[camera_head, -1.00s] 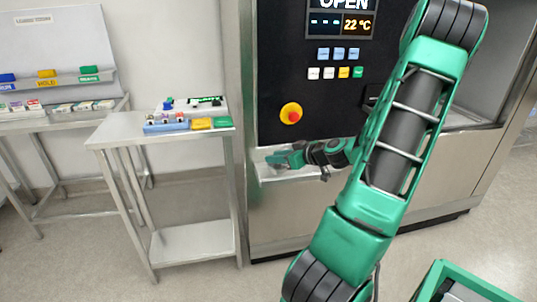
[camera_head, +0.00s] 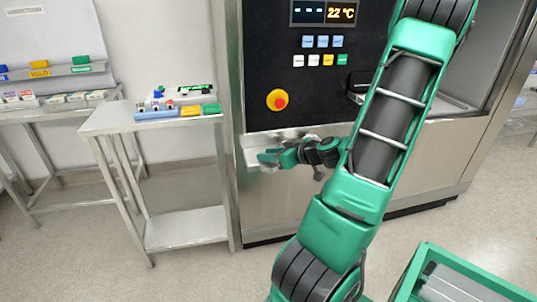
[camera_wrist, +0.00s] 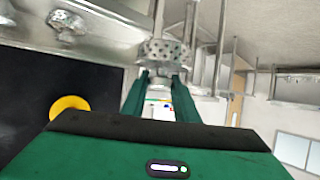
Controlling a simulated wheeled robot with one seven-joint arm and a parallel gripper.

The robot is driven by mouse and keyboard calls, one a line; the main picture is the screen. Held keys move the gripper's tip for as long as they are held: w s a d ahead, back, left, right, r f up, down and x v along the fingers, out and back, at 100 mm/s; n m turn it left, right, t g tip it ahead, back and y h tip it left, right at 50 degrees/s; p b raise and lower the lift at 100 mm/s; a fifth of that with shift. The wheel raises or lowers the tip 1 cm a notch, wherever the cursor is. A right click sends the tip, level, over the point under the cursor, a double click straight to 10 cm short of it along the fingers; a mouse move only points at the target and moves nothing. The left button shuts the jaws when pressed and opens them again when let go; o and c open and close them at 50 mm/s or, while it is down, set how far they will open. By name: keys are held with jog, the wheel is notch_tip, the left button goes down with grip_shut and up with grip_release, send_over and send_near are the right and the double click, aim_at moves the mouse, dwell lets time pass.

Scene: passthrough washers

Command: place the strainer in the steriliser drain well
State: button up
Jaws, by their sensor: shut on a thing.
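My gripper (camera_wrist: 160,85) is shut on the strainer (camera_wrist: 165,52), a round, silvery, perforated piece held at the fingertips in the wrist view. In the head view my gripper (camera_head: 268,158) is in front of the recessed steel ledge (camera_head: 280,138) below the steriliser's (camera_head: 310,90) black panel; the strainer is too small to make out there. In the wrist view a second speckled round shape (camera_wrist: 67,22) shows on the steel at upper left, apart from the held strainer. I cannot tell whether it is a fitting, the drain well or a reflection.
A red and yellow knob (camera_head: 277,99) sits on the panel above my gripper. A steel side table (camera_head: 120,122) with coloured labels and small items stands left of the steriliser. A green-rimmed bin (camera_head: 480,275) is at lower right. Floor between is clear.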

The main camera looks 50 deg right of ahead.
jog(key=shift+w+a, duration=0.15)
jog(key=shift+w, duration=0.1)
jog(key=shift+w+a, duration=0.3)
jog(key=shift+w, duration=0.35)
jog(key=w+a+r+m+h, duration=0.1)
jog(key=w+a+r, duration=0.2)
jog(key=w+r, duration=0.1)
jog(key=shift+w+a, duration=0.25)
jog(key=shift+w, duration=0.5)
dwell(0.9)
